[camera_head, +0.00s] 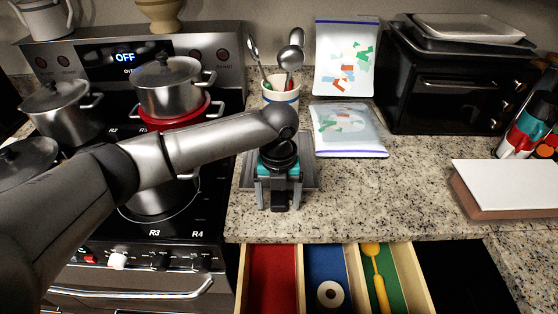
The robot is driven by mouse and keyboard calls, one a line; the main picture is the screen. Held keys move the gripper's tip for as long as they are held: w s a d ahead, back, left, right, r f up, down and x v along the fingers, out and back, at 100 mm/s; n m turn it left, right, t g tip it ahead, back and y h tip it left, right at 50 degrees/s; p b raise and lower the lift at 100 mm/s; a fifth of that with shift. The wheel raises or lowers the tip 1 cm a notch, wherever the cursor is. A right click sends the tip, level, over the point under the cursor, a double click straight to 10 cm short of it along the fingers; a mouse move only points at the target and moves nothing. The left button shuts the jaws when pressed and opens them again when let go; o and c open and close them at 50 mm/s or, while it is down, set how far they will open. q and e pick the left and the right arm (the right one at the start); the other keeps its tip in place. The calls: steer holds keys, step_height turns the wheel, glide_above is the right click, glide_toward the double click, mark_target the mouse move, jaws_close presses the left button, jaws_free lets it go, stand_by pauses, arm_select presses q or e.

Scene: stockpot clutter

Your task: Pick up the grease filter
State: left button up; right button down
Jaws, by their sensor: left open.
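A flat grey metal panel, which looks like the grease filter (309,174), lies on the granite counter just right of the stove. My left gripper (279,196) is over the middle of the panel, pointing down, with its two fingers apart. The gripper and wrist hide the panel's middle, so I cannot tell whether the fingers touch it. Nothing shows clearly held between the fingers. My right gripper is not in view.
The stove (215,220) holds several steel pots. An open drawer (422,285) with coloured compartments is in front. A toaster oven (455,100) is at the back right. The counter's middle right is clear.

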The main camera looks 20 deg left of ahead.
arm_select(q)
steer(key=shift+f, duration=0.8)
steer(key=shift+c, duration=0.2)
steer(key=shift+r, duration=0.1)
jaws_close()
